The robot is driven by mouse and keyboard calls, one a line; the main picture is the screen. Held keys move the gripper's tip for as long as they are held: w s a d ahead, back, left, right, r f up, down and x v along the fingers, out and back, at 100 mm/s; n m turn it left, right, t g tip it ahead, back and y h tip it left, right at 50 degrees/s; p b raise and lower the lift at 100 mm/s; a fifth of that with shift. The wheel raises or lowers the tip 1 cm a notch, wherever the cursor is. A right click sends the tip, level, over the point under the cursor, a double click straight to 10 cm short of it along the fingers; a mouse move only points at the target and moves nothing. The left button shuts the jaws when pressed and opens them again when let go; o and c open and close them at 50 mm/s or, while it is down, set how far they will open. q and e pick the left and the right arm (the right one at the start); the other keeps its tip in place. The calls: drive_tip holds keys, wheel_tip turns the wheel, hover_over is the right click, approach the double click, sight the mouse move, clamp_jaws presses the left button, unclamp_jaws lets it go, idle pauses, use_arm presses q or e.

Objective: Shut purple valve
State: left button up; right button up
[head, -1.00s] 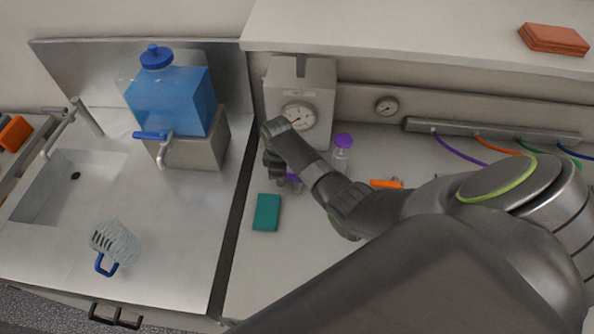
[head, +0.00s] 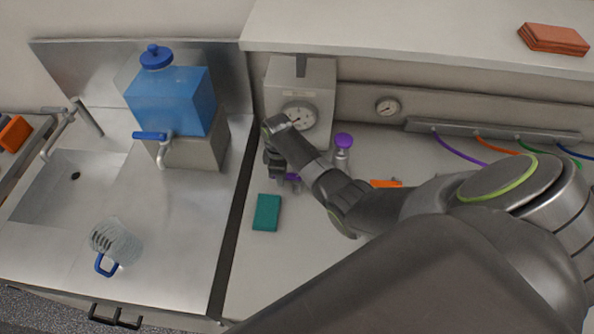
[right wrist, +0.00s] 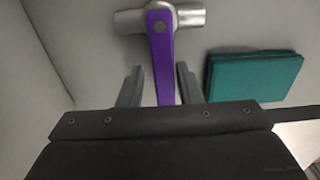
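The purple valve handle (right wrist: 162,60) shows in the right wrist view, bolted to a short silver pipe body (right wrist: 186,17). The handle points across the pipe, towards my gripper. My right gripper (right wrist: 159,84) is open, with one finger on each side of the handle and a visible gap to each. In the head view, my right gripper (head: 274,168) is low over the bench in front of the gauge box, with a bit of purple (head: 293,177) beside it. My arm hides most of the valve there. My left gripper is not in view.
A teal block (head: 266,212) lies just in front of the gripper; it also shows in the right wrist view (right wrist: 254,77). A grey box with a gauge (head: 300,116) stands behind. A purple-topped item (head: 343,141) and an orange piece (head: 385,183) are to the right.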

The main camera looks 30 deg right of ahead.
drive_tip(key=shift+w+d+r, duration=0.1)
drive_tip(key=shift+r, duration=3.7)
drive_tip(key=shift+f, duration=0.1)
